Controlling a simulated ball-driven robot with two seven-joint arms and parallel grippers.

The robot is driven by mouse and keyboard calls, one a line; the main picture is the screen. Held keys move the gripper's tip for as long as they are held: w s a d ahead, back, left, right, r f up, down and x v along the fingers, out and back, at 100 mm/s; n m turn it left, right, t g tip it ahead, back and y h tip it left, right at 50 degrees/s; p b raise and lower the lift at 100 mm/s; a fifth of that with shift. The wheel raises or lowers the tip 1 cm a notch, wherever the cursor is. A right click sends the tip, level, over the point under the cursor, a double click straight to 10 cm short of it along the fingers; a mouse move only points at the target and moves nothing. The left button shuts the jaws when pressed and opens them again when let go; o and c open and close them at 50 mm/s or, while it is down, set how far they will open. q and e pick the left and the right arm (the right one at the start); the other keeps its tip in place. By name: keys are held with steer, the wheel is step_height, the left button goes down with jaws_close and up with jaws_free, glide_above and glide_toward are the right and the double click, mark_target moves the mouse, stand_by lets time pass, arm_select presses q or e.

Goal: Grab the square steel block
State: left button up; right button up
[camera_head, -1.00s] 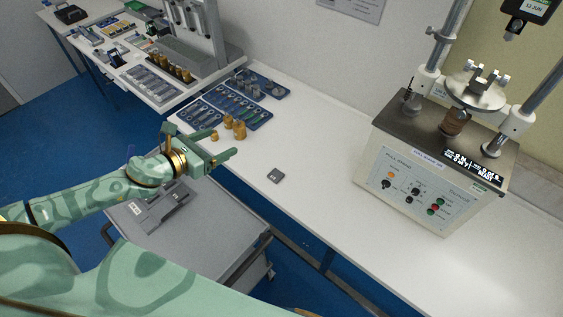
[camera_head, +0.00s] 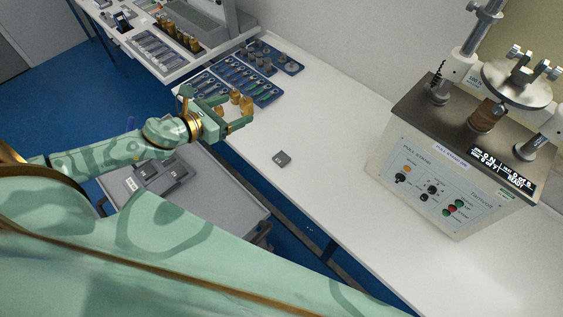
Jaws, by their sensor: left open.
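The square steel block (camera_head: 282,159) is a small dark grey square lying flat on the white bench (camera_head: 330,122), near its front edge. Nothing touches it. My left gripper (camera_head: 242,112) is open and empty, to the left of the block and a little farther back, beside the brass weights. It is apart from the block. My right gripper is not in view.
Brass weights (camera_head: 246,104) stand just beyond my left gripper. Blue trays of tools (camera_head: 240,78) lie at the back left. A large pull tester (camera_head: 440,160) stands at the right. The bench around the block is clear. A grey cart (camera_head: 220,190) stands below.

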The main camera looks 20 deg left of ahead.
arm_select(q)
step_height(320, 180, down, 10)
steer(key=b, duration=0.9)
steer(key=g+b, duration=0.1)
steer(key=b, duration=1.9)
glide_toward(281, 158)
steer(key=b+x, duration=0.1)
steer(key=x, duration=0.1)
steer(key=shift+w+f+b, duration=0.1)
steer(key=shift+w+b, duration=0.2)
steer(key=shift+w, duration=0.1)
steer(key=b+x, duration=0.1)
steer(key=x, duration=0.4)
steer(key=shift+d+f+b, duration=0.15)
steer(key=shift+d+b, duration=0.05)
steer(key=shift+b, duration=0.15)
steer(key=shift+s, duration=0.1)
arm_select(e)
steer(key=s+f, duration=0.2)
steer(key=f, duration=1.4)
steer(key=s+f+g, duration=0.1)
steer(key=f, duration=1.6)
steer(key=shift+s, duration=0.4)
arm_select(q)
steer(key=c, duration=1.3)
